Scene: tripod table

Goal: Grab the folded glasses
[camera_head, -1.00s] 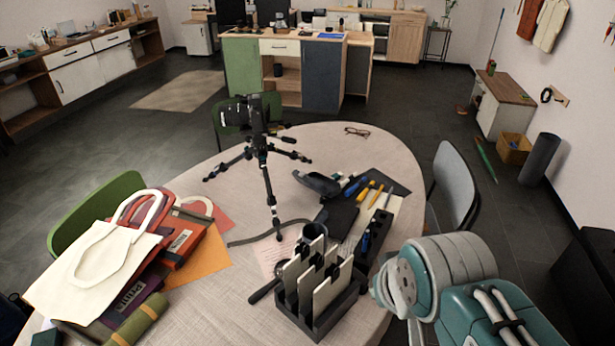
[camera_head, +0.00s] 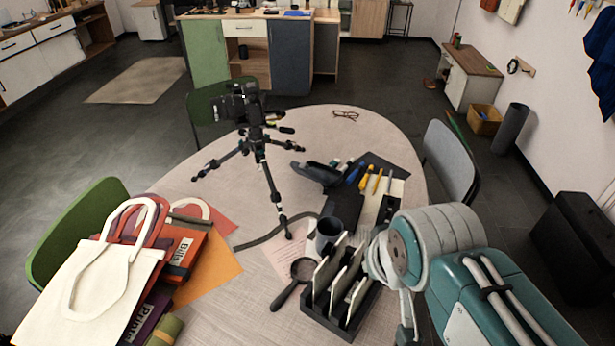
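The folded glasses (camera_head: 345,115) lie at the far end of the round-cornered table (camera_head: 310,126), a small brown-rimmed pair with bare tabletop around them. My arm comes in from the lower right, in front of the table's right side. Part of my gripper (camera_head: 405,318) shows as a grey piece below the arm's white joint, near the bottom edge. Its fingertips cannot be made out, so its opening is unclear. It is far from the glasses, on the near side of the table.
A camera on a tripod (camera_head: 262,165) stands mid-table, left of the glasses. Tools on a dark mat (camera_head: 385,165), a mug (camera_head: 327,232), a magnifier (camera_head: 300,270) and a black file rack (camera_head: 345,320) fill the right side. Bags (camera_head: 95,285) cover the left. A grey chair (camera_head: 450,155) stands right.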

